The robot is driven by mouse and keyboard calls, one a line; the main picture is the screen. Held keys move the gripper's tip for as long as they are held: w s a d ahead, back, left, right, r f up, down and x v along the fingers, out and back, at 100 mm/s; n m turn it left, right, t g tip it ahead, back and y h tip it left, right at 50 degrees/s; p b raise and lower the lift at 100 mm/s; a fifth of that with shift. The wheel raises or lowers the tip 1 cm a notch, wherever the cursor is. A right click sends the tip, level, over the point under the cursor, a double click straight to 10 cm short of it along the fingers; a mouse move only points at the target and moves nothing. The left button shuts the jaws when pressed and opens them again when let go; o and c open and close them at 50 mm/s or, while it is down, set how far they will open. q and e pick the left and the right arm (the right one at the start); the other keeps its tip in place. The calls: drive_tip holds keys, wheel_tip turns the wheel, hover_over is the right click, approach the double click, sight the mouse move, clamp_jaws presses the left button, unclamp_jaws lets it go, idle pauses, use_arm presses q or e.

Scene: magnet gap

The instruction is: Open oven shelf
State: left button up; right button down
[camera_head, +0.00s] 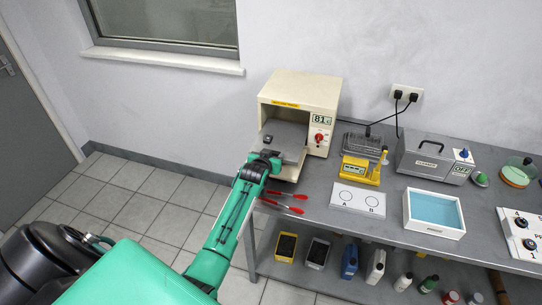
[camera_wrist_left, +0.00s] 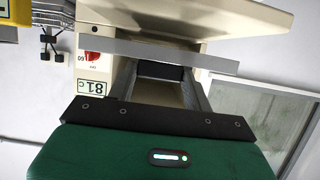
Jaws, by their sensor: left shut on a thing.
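The oven (camera_head: 307,93) is a cream box with a display reading 81 and a red knob, on the left end of the grey bench. In the left wrist view the oven (camera_wrist_left: 101,60) appears upside down, with the shelf beyond my gripper's dark edge. My right gripper is not in view.
Red-handled tools (camera_head: 283,208) lie at the bench's left edge, below the shelf. A yellow scale (camera_head: 360,170), a white A/B plate (camera_head: 357,199), a blue-filled tray (camera_head: 433,230) and a grey bath (camera_head: 430,158) stand to the right. Floor left of the bench is clear.

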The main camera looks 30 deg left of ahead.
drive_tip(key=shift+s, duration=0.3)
use_arm(q)
drive_tip(key=o, duration=1.4)
drive_tip(key=shift+s+d+r, duration=0.1)
drive_tip(key=shift+s+r, duration=0.05)
drive_tip(key=shift+s, duration=0.3)
drive_tip(key=b+v, duration=0.3)
drive_tip(key=v, duration=1)
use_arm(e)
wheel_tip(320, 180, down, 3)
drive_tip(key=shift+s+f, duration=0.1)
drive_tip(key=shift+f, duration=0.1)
